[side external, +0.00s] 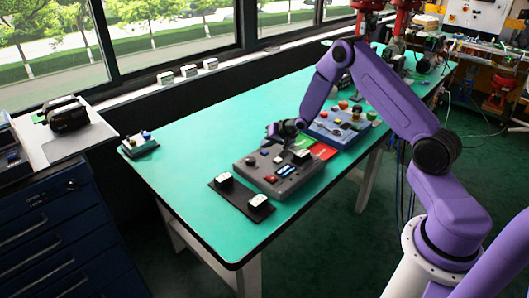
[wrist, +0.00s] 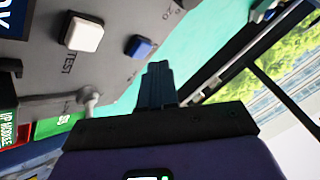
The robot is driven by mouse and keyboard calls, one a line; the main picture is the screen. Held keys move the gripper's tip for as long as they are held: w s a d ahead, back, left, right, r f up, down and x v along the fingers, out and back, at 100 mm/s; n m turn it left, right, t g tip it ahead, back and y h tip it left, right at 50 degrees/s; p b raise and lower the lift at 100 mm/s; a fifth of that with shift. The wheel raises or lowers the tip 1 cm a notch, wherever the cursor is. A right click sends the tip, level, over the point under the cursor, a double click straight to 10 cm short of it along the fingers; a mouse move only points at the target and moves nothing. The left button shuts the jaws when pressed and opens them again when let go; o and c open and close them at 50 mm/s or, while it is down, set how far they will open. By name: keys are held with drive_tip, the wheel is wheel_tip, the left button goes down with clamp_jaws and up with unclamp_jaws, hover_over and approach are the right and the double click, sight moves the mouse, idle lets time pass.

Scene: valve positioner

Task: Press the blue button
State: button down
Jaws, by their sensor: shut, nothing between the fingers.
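The blue button (wrist: 139,46) is a small square cap on the grey panel (wrist: 40,70), in the upper middle of the wrist view. A larger white button (wrist: 85,36) sits to its left, with the word TEST printed below. My gripper (wrist: 157,72) is shut and empty. Its fingertips appear just below and right of the blue button in the wrist view, apart from it. In the side view my gripper (side external: 272,132) hangs over the back edge of the grey control box (side external: 255,177).
A metal toggle (wrist: 90,97) stands up from the panel near my gripper. A blue box with knobs (side external: 338,127) is behind the grey box, and a black plate with two white-topped switches (side external: 241,198) is in front.

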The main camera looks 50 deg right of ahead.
sight(267, 152)
drive_tip(key=shift+f, duration=0.15)
drive_tip(key=shift+f, duration=0.3)
drive_tip(key=shift+f, duration=0.4)
idle(1.1)
drive_tip(key=shift+r, duration=0.8)
drive_tip(key=shift+r, duration=0.1)
drive_tip(key=shift+r, duration=2.45)
